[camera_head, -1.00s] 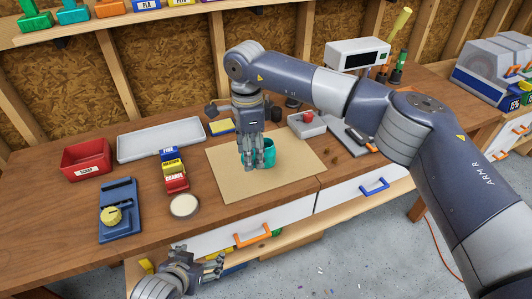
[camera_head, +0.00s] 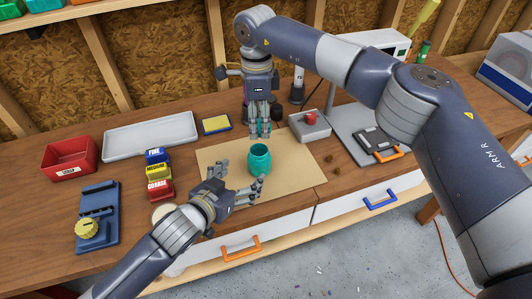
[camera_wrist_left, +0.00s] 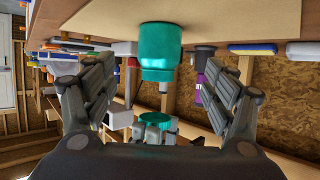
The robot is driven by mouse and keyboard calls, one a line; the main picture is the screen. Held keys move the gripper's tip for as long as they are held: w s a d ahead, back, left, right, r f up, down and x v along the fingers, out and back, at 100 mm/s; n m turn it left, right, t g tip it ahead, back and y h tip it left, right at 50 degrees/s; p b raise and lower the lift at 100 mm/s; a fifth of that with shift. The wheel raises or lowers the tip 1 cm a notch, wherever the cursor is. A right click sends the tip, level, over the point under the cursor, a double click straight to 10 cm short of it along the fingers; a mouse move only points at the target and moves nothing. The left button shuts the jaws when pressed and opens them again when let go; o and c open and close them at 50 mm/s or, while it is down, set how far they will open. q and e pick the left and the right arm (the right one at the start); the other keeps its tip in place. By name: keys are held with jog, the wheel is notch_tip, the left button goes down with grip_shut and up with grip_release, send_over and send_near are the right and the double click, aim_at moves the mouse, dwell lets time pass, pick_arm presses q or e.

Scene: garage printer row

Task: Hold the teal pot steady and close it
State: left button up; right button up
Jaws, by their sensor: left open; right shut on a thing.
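The teal pot (camera_head: 259,162) stands upright on the tan board, its mouth open and uncovered. It also shows in the left wrist view (camera_wrist_left: 160,52), which is upside down. My left gripper (camera_head: 241,187) is open just left and front of the pot, its fingers spread towards it; I cannot tell whether they touch it. My right gripper (camera_head: 263,132) points down behind the pot, shut on a small teal piece that looks like the lid (camera_head: 264,127), apart from the pot. The fingers partly hide this lid, which also shows in the left wrist view (camera_wrist_left: 156,119).
The tan board (camera_head: 295,172) is otherwise mostly clear. Labelled blocks (camera_head: 158,172) and a blue fixture (camera_head: 97,215) stand left. A white tray (camera_head: 150,137) lies behind.

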aim_at(259, 161)
pick_arm(q)
jog(key=shift+s+a+r, duration=0.25)
jog(key=shift+s+r, duration=0.05)
jog(key=shift+s, duration=0.3)
pick_arm(e)
jog(key=shift+s+a+r, duration=0.4)
jog(key=shift+s+r, duration=0.05)
jog(key=shift+s, duration=0.3)
pick_arm(q)
jog(key=x, duration=1.2)
jog(key=shift+w+d, duration=0.1)
jog(key=shift+w, duration=0.1)
pick_arm(e)
jog(key=shift+w+d+f, duration=0.15)
jog(key=shift+w+f, duration=0.05)
jog(key=shift+w, duration=0.1)
pick_arm(q)
jog(key=c, duration=1.6)
jog(key=shift+f, duration=0.1)
jog(key=shift+c, duration=0.2)
pick_arm(e)
jog(key=shift+f, duration=2.45)
jog(key=shift+f, duration=0.1)
jog(key=shift+f, duration=0.8)
jog(key=shift+f, duration=0.55)
